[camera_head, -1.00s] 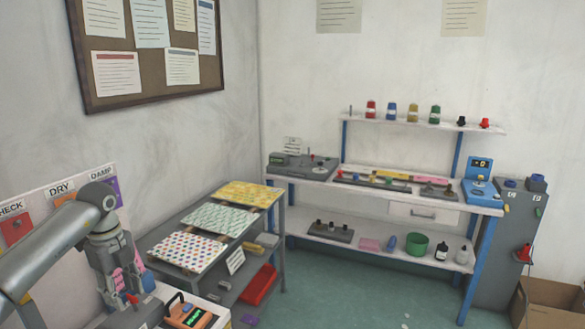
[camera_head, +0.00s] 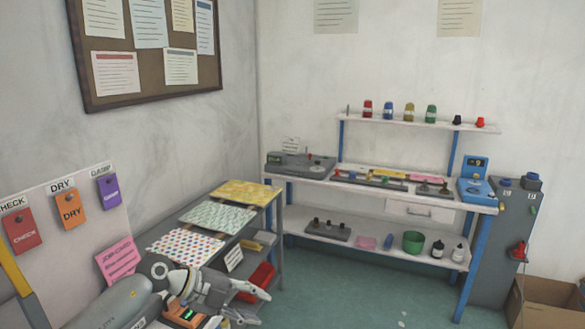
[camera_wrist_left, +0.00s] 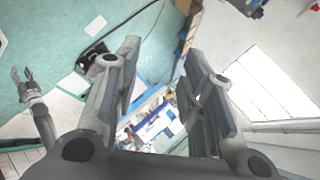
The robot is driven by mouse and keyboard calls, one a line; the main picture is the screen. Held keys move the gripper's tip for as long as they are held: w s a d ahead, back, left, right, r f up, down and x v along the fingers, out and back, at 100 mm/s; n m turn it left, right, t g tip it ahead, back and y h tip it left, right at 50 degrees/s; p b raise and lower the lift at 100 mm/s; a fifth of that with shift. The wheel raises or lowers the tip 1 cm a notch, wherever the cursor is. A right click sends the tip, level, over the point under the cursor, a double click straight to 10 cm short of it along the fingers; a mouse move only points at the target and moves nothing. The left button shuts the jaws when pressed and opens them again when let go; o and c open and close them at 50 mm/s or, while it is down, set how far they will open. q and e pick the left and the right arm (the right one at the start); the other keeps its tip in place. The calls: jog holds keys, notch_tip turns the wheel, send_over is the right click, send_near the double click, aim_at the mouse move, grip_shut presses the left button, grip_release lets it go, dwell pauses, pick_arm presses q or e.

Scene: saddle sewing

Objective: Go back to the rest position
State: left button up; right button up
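My left gripper (camera_head: 250,302) is low in the head view, beside the grey rack with the patterned sheets. Its fingers are spread apart. In the left wrist view, its two fingers (camera_wrist_left: 160,85) stand wide apart with nothing between them. What appears to be my right gripper (camera_wrist_left: 22,76) shows small at the left of the left wrist view, with its fingers apart and empty. It is not in the head view.
The grey rack (camera_head: 276,225) holds patterned sheets. An orange device (camera_head: 184,316) sits partly behind my left arm. A tag board (camera_head: 85,225) stands at left. A white workbench (camera_head: 340,178) is at the back. Green floor (camera_head: 350,290) is clear between.

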pick_arm(q)
jog(key=s+d+r+n+t+h, duration=0.1)
jog(key=s+d+r+t+h, duration=0.15)
jog(key=d+r+h, duration=0.35)
notch_tip(320, 180, up, 4)
jog(key=n+t+y, duration=0.1)
jog(key=n+t, duration=0.6)
jog(key=t, duration=0.2)
jog(key=a+f+n+t+y, duration=0.4)
jog(key=a+n+t+y, duration=0.1)
jog(key=a+n+y, duration=0.5)
jog(key=s+a+f+n+g+y, duration=0.65)
jog(key=s+f, duration=0.25)
jog(key=f, duration=0.3)
jog(key=s+a+f+n+g+h, duration=0.1)
jog(key=s+f+g, duration=0.4)
jog(key=s, duration=0.7)
jog(key=s+f+g, duration=0.5)
jog(key=s+f, duration=0.1)
jog(key=s, duration=0.6)
notch_tip(320, 180, down, 26)
jog(key=r, duration=0.1)
jog(key=s+a+f+g+b, duration=0.1)
jog(key=s+a+f+g, duration=0.1)
jog(key=s+f, duration=1.5)
jog(key=shift+s+a+f+b, duration=0.4)
jog(key=shift+a+f, duration=0.1)
jog(key=shift+f, duration=0.45)
